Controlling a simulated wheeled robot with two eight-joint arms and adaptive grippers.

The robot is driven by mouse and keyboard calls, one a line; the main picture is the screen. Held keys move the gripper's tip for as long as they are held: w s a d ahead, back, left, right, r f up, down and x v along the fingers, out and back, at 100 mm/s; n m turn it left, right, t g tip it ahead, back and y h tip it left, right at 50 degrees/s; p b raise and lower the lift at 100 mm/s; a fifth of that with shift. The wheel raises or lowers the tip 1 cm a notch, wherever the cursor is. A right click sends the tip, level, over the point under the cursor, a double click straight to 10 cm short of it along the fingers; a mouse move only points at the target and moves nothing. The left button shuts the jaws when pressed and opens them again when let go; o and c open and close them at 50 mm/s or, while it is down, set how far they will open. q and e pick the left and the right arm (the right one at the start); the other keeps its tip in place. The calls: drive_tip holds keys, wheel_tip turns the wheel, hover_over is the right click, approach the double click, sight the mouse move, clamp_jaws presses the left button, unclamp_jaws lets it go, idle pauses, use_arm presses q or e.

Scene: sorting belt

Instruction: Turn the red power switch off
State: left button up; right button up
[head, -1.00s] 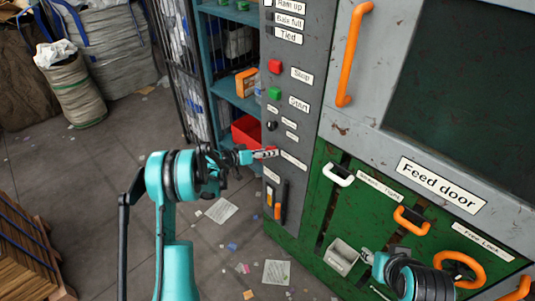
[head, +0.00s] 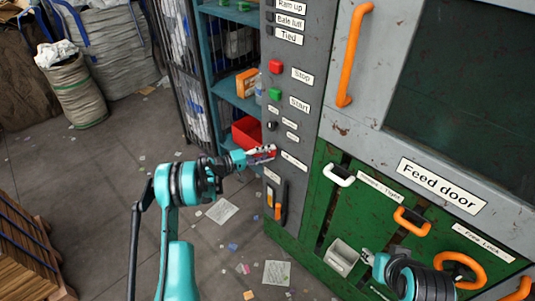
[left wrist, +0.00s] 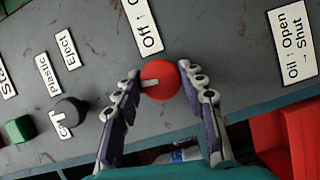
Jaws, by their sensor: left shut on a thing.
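The red power switch (left wrist: 163,75) is a round knob with a white pointer mark that lies nearly level in the left wrist view. A partly cut-off label reading "Off" (left wrist: 145,22) is just above it. My left gripper (left wrist: 157,76) has one finger on each side of the knob and is shut on it. In the head view my left gripper (head: 263,154) is at the grey control panel's lower part, hiding most of the switch. My right gripper (head: 368,257) is by the green lower panel, too small to tell its jaws.
A black knob (left wrist: 70,111) and a green button (left wrist: 18,130) sit left of the switch in the wrist view. In the head view an orange-handled lever (head: 278,211) is below it. A red bin (head: 246,131) is on the shelf behind. Paper litters the floor.

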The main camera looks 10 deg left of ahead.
use_arm(q)
drive_tip(key=shift+n, duration=0.7)
drive_tip(key=o, duration=1.1)
drive_tip(key=shift+f, duration=0.1)
drive_tip(key=shift+o, duration=0.2)
drive_tip(key=v, duration=1.2)
drive_tip(key=shift+f, duration=0.25)
drive_tip(key=shift+w, duration=0.1)
